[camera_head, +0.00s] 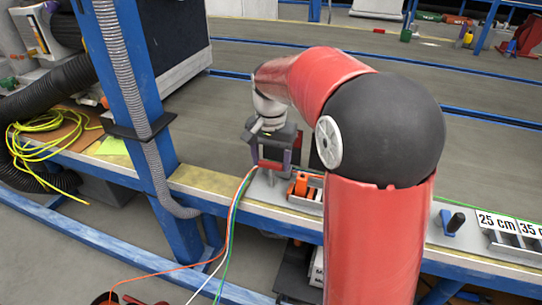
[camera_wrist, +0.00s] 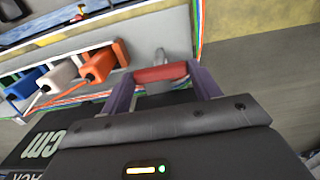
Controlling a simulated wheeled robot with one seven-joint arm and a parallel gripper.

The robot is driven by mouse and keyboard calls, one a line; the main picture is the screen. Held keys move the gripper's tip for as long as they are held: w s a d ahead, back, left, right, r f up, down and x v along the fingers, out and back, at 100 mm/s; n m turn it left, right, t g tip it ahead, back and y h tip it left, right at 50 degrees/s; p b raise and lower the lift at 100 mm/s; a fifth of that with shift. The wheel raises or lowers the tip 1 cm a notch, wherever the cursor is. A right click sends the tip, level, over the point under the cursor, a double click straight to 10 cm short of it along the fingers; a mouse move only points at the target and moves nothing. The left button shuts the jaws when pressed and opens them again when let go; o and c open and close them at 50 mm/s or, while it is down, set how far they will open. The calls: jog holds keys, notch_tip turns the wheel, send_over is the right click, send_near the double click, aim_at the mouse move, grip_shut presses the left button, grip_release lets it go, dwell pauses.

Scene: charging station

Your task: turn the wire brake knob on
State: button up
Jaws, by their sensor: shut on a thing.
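The wire brake knob appears as a red bar (camera_wrist: 160,74) on a grey metal piece in the wrist view. My gripper (camera_wrist: 166,82) has its two purple fingers at either end of the red bar, shut on it. In the head view my gripper (camera_head: 270,160) points down at the workbench, with the red bar (camera_head: 269,165) showing between its fingers. The base of the knob is partly hidden by the gripper. I cannot tell from these views whether the knob is on or off.
Orange, white and blue holders (camera_wrist: 60,78) stand in a row beside the knob. Coloured wires (camera_head: 234,215) run past the gripper and hang over the bench's front edge. A blue post (camera_head: 135,90) with a grey hose stands to the left. A black-handled lever (camera_head: 455,222) is on the right.

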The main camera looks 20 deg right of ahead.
aim_at(272, 164)
jog(key=shift+r, duration=0.1)
dwell(0.4)
jog(key=o, duration=1)
notch_tip(272, 164, up, 8)
jog(key=shift+f+p, duration=0.2)
jog(key=shift+p, duration=0.35)
jog(key=shift+s+r, duration=0.2)
jog(key=shift+s, duration=0.15)
jog(key=s+f+n+t, duration=0.1)
jog(key=s+n+t, duration=0.1)
jog(key=s, duration=0.5)
jog(key=s+f+n+t, duration=0.1)
jog(key=s+n, duration=0.1)
jog(key=s, duration=0.6)
jog(key=s+f+n+t, duration=0.1)
jog(key=s+n+t, duration=0.1)
jog(key=s, duration=0.5)
jog(key=shift+s+d+f+n+t, duration=0.15)
jog(key=shift+n+t, duration=0.15)
jog(key=shift+n, duration=0.1)
